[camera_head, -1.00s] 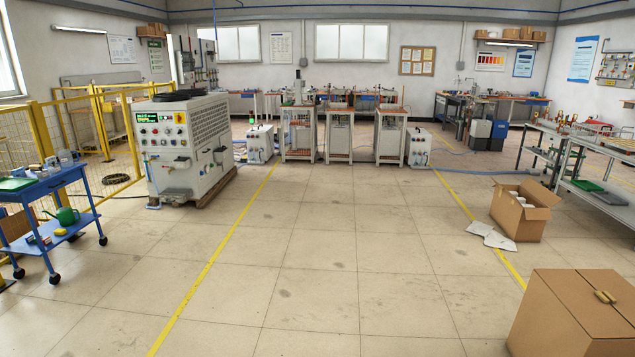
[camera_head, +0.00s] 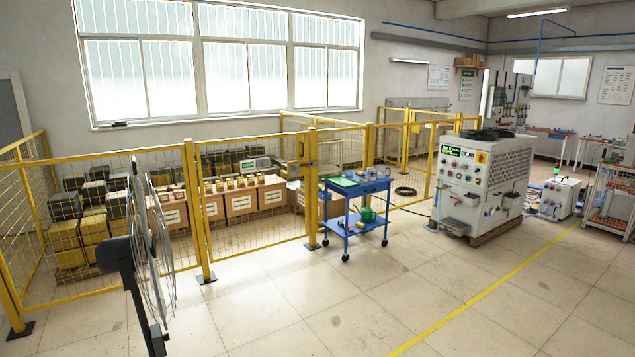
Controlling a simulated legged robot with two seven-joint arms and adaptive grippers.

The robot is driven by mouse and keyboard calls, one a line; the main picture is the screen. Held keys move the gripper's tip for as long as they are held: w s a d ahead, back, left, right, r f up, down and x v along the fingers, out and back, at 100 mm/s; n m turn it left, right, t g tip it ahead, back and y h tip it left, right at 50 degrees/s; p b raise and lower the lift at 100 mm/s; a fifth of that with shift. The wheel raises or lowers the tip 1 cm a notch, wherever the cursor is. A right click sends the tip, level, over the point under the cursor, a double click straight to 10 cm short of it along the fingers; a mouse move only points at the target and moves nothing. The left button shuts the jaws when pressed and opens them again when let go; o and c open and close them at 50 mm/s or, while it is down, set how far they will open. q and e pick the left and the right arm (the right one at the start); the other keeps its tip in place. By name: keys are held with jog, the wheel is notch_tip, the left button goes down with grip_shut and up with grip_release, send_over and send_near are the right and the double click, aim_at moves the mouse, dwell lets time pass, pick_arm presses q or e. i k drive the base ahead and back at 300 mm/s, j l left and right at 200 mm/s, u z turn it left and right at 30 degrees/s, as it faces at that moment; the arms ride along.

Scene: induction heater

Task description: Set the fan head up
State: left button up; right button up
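A standing fan shows at the lower left of the head view. Its round wire-caged fan head (camera_head: 152,252) is seen nearly edge-on, with a dark motor housing (camera_head: 119,256) on its left side. A dark pole (camera_head: 150,325) runs down from the head and out of the bottom of the picture. Whether the head is tilted is hard to tell from this angle. Neither of my grippers is in view.
A yellow mesh fence (camera_head: 255,205) stands behind the fan, enclosing boxes (camera_head: 227,200). A blue cart (camera_head: 352,215) and a large grey machine (camera_head: 480,185) stand to the right. The tiled floor (camera_head: 400,300) in front of them is clear.

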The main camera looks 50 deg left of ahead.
aim_at(108, 251)
jog(key=u, duration=2.7)
jog(key=i+l+z, duration=0.1)
jog(key=i+z, duration=0.35)
jog(key=i, duration=0.65)
